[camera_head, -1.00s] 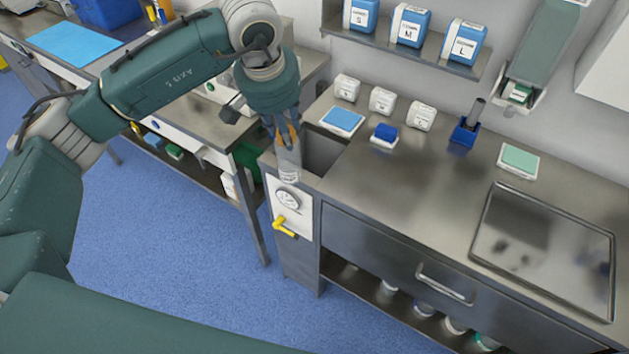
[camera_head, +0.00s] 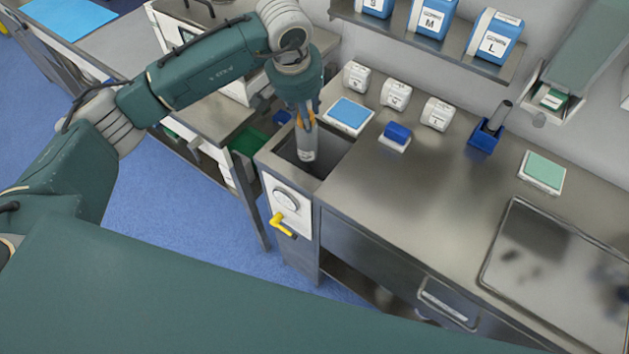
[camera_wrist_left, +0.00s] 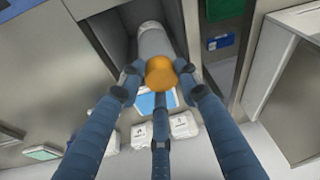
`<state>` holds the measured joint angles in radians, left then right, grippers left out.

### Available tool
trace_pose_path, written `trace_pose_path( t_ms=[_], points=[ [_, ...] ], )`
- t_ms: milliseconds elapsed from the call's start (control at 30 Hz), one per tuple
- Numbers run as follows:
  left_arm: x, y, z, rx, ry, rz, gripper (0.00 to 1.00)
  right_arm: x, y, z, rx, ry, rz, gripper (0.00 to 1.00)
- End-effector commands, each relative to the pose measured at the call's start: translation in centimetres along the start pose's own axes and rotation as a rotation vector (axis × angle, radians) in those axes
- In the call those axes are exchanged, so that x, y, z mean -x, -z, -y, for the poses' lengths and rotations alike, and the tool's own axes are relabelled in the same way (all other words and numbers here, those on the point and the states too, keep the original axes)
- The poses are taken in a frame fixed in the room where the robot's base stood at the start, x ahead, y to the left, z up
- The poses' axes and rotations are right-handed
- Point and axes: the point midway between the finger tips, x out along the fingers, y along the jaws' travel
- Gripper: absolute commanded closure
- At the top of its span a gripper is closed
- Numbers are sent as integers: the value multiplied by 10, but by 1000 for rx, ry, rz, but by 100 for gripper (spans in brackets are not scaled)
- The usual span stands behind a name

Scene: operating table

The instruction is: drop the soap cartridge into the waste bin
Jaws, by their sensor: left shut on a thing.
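The soap cartridge (camera_head: 306,146) is a pale grey cylinder, hanging upright below my left gripper (camera_head: 304,116). In the left wrist view, the fingers (camera_wrist_left: 160,80) are shut around the orange end (camera_wrist_left: 160,72) of the cartridge, and its pale body (camera_wrist_left: 153,40) points away from the gripper. The cartridge is over a square opening (camera_head: 333,158) in the metal counter, its lower end seeming to reach about the rim or just inside. This opening looks like the waste bin; its bottom is hidden. My right gripper is out of view.
A blue pad (camera_head: 348,114) lies right behind the opening, with white boxes (camera_head: 396,94) behind it. A blue-and-white block (camera_head: 396,136) stands to the right. A green bin (camera_head: 250,141) sits lower left. A yellow handle (camera_head: 282,224) projects from the counter front.

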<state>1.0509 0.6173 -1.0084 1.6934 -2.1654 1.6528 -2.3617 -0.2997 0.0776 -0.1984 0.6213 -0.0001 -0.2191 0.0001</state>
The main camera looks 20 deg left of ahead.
Motion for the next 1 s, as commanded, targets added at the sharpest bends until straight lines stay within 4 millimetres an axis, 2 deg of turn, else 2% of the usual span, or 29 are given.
trace_pose_path(
  t_ms=[100, 300, 533, 700, 733, 800, 833, 1000],
  points=[
    [-16, -5, -1, 1, -2, 1, 100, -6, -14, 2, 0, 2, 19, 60],
    [-33, -8, 0, 2, -2, -1, 100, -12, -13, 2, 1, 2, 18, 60],
    [-37, -9, 0, 1, -1, -3, 100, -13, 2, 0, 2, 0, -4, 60],
    [-37, -9, 0, 1, -1, -3, 100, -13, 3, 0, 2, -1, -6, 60],
    [-37, -10, 0, 1, -1, -3, 63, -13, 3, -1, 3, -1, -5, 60],
    [-37, -10, 0, 1, -1, -2, 49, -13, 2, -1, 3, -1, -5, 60],
    [-37, -10, 0, 1, -1, -2, 45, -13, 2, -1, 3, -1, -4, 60],
    [-37, -10, 0, 1, 0, -2, 45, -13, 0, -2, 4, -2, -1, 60]
  ],
)
